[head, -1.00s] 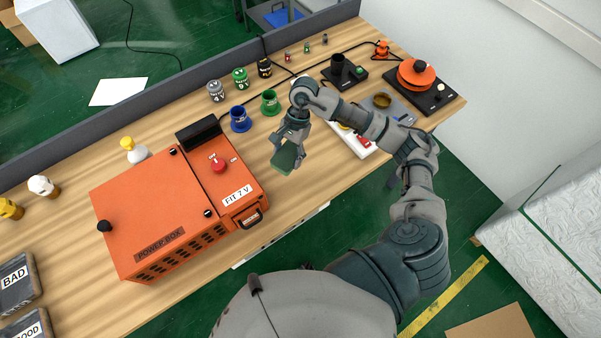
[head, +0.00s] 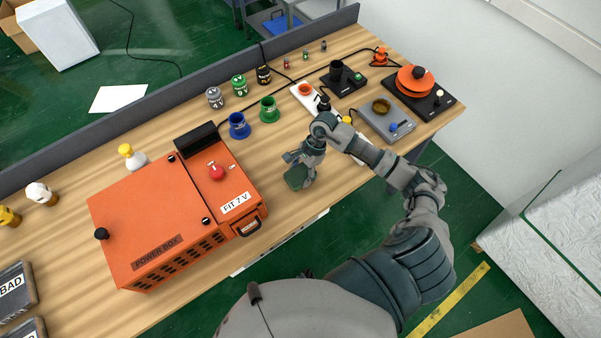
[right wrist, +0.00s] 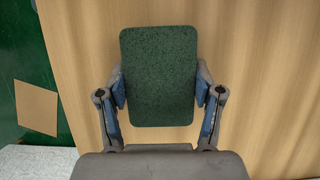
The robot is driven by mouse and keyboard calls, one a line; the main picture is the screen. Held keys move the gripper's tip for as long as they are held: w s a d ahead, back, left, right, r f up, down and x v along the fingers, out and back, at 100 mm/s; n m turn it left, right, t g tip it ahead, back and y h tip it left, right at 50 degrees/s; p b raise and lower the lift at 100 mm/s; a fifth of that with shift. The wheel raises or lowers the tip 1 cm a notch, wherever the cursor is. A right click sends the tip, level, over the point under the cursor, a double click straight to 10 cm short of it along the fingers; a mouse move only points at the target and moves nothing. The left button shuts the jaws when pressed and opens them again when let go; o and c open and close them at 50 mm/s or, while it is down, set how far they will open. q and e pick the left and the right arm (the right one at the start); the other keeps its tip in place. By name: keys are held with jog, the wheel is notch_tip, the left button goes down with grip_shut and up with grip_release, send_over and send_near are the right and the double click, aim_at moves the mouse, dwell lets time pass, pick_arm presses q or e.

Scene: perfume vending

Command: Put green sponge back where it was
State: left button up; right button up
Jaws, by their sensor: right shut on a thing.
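The green sponge (head: 297,177) is held in my right gripper (head: 300,168), between the power box and the white tray. In the right wrist view the dark green sponge (right wrist: 158,76) sits upright between the two fingers of the gripper (right wrist: 160,92), which press on its left and right sides. Wooden tabletop shows behind it. I cannot tell whether the sponge touches the table. My left gripper is not in view.
An orange power box (head: 150,225) stands left of my gripper. Blue (head: 239,125) and green (head: 269,108) cups stand behind. A white tray (head: 303,97), a grey scale (head: 387,121) and an orange-topped device (head: 418,90) lie to the right. Bare wood (head: 275,200) shows near the front edge.

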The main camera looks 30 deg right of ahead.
aim_at(301, 172)
jog(key=shift+d+f, duration=0.1)
jog(key=o, duration=1.1)
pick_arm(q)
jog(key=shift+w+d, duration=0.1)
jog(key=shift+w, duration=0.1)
pick_arm(e)
jog(key=shift+a, duration=0.25)
jog(key=shift+w+d+r, duration=0.1)
jog(key=shift+r, duration=0.15)
jog(key=v, duration=0.4)
jog(key=shift+d+b, duration=0.15)
jog(key=shift+b, duration=0.15)
jog(key=v, duration=0.6)
jog(key=shift+d+r+b, duration=0.1)
jog(key=shift+r+b, duration=0.2)
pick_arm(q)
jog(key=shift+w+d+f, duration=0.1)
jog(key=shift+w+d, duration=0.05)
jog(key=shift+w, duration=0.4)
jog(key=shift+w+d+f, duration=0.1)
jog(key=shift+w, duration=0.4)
pick_arm(e)
jog(key=shift+d+r, duration=0.1)
jog(key=shift+r, duration=0.4)
